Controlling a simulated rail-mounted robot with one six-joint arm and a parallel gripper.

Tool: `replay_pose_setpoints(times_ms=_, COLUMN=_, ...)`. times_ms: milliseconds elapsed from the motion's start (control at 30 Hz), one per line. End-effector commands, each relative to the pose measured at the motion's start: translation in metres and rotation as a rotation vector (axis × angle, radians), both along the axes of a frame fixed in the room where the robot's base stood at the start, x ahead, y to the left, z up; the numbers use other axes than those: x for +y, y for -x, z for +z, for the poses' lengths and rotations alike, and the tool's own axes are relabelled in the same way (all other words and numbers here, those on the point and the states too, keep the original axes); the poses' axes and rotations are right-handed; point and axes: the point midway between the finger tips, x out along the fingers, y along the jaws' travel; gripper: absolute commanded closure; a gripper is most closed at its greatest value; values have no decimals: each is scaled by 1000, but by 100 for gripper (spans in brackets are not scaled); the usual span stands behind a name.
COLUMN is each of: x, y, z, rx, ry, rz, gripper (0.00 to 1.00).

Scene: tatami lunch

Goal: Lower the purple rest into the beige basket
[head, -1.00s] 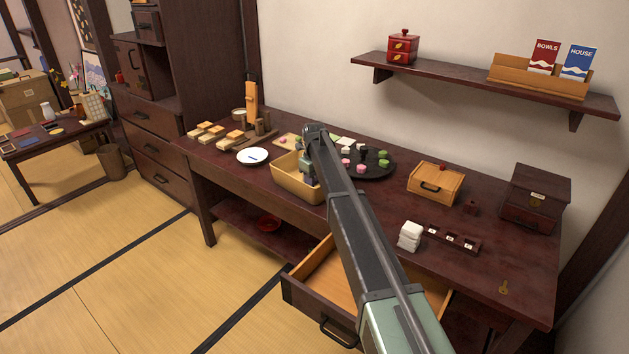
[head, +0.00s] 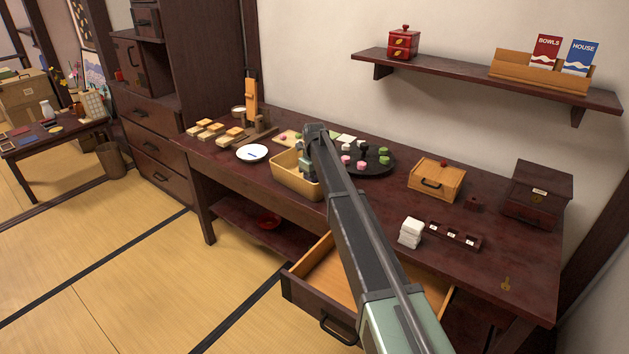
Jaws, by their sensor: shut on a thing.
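The beige basket (head: 290,182) stands on the dark table near its front edge, left of the middle. My gripper (head: 308,172) is at the right part of the basket, low over its opening or inside it; my arm hides part of it. The purple rest cannot be made out, as the basket wall and my gripper cover that spot. The fingers are too small and covered to show the grip clearly.
A white plate (head: 252,153) lies left of the basket. A dark round tray (head: 378,170) with pink and green sweets stands behind my arm. A wooden box (head: 436,181) stands to the right. A drawer (head: 318,310) hangs open below the table front.

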Motion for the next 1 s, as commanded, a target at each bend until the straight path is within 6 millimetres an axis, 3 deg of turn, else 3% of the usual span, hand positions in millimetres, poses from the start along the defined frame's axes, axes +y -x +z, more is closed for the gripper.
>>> replay_pose_setpoints(times_ms=333, x=0, y=0, z=-2, rx=0, ry=0, rz=0, gripper=87)
replay_pose_setpoints(times_ms=367, x=0, y=0, z=-2, rx=0, ry=0, rz=0, gripper=60)
replay_pose_setpoints(times_ms=533, x=0, y=0, z=-2, rx=0, ry=0, rz=0, gripper=35)
replay_pose_setpoints(times_ms=800, x=0, y=0, z=1, rx=0, ry=0, rz=0, gripper=35)
replay_pose_setpoints(times_ms=1000, x=0, y=0, z=33, rx=0, ry=0, rz=0, gripper=35)
